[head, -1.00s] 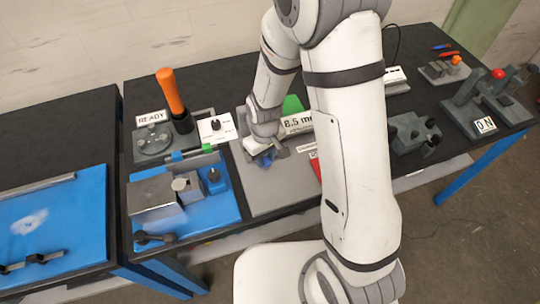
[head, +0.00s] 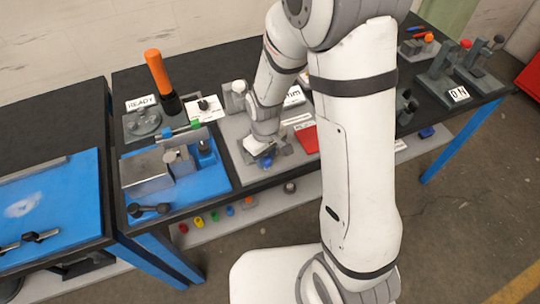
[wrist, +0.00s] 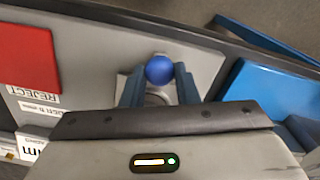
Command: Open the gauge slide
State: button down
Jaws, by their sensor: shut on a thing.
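The gauge slide shows as a round blue knob (wrist: 160,69) between my gripper's fingertips in the wrist view. In the head view the blue knob (head: 267,162) shows just below my gripper (head: 262,152), near the front of the grey gauge plate (head: 247,178). My gripper (wrist: 159,83) is shut on the knob, one dark blue finger on each side. A pale round part shows behind the knob in the wrist view. The rest of the slide is hidden under my gripper and wrist.
A red REJECT panel (wrist: 27,57) lies beside the plate; it also shows in the head view (head: 307,140). A blue fixture with a metal block (head: 147,174) stands left of the plate. An orange-handled tool (head: 159,73) stands behind. The bench's front edge is close.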

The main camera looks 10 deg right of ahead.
jog(key=c, duration=1.1)
grip_release()
jog(key=shift+r, duration=0.1)
notch_tip(320, 180, up, 7)
jog(key=shift+f+b, duration=0.2)
jog(key=shift+b, duration=0.25)
jog(key=shift+r, duration=0.5)
